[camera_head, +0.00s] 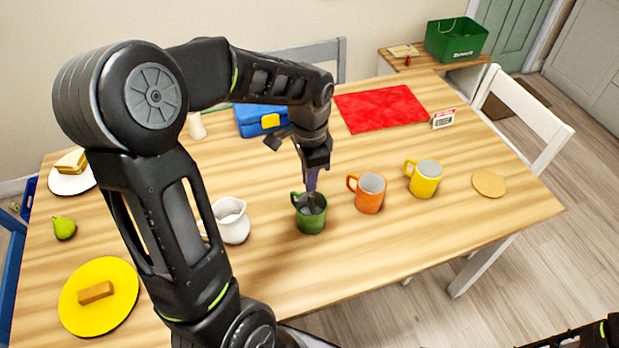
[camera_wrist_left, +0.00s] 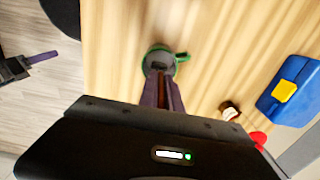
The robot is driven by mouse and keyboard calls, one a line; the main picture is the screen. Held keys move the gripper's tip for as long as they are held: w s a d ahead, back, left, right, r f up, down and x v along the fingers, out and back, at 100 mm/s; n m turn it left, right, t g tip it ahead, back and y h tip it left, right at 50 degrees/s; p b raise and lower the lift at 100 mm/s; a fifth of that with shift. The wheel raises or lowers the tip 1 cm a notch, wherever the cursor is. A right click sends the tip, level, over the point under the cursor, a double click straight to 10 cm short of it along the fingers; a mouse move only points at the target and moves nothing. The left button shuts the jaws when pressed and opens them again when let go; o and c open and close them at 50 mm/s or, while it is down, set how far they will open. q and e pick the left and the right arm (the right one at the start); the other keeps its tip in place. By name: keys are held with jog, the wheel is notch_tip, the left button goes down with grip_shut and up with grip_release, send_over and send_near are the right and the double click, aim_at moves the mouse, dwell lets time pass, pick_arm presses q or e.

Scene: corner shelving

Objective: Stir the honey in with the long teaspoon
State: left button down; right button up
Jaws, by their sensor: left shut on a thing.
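A green mug (camera_head: 311,222) stands upright on the wooden table, left of an orange mug; it also shows in the left wrist view (camera_wrist_left: 182,57). My left gripper (camera_head: 311,186) points down at the mug's mouth. Its purple fingers are shut on the long teaspoon, which is mostly hidden; a grey part shows inside the mug. The mug's contents are not clear. A small brown jar (camera_wrist_left: 229,111) with a pale top, perhaps the honey, shows in the left wrist view. My right gripper (camera_wrist_left: 42,57) is at that view's left edge, away from the mug; its opening is unclear.
An orange mug (camera_head: 370,192) and a yellow mug (camera_head: 425,180) stand to the right, a white jug (camera_head: 232,222) to the left. A blue box (camera_head: 262,120) and a red mat (camera_head: 380,108) lie behind. The front right of the table is clear.

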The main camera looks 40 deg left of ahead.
pick_arm(q)
jog(key=shift+r+p, duration=1.25)
jog(key=shift+r, duration=0.7)
jog(key=shift+r+p, duration=1.95)
jog(key=shift+r, duration=0.55)
